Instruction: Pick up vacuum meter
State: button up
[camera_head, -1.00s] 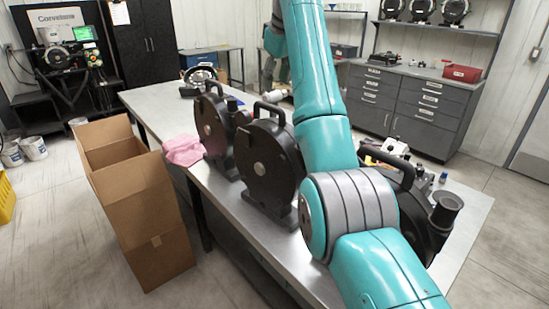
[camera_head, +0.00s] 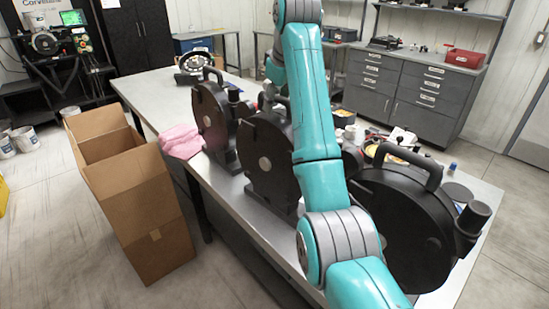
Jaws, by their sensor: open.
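Three black round meters with top handles stand upright on the long grey table (camera_head: 150,92). The left vacuum meter (camera_head: 212,118) and the middle vacuum meter (camera_head: 268,160) stand close together, left of my arm. The right vacuum meter (camera_head: 405,225), largest in view, stands right of my arm and has a short dark cylinder at its side. My teal arm reaches up and over the table, partly covering the middle meter's right side. A teal wrist part shows behind the arm, near the middle meter's handle. My gripper's fingers cannot be made out.
An open cardboard box (camera_head: 165,215) stands on the floor left of the table. A pink cloth (camera_head: 181,141) lies at the table's left edge. Small items clutter the table behind the right meter. A red bin (camera_head: 464,58) sits on the grey cabinets at the back.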

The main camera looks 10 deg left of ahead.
grip_shut()
jog(key=shift+r, duration=0.15)
dwell(0.4)
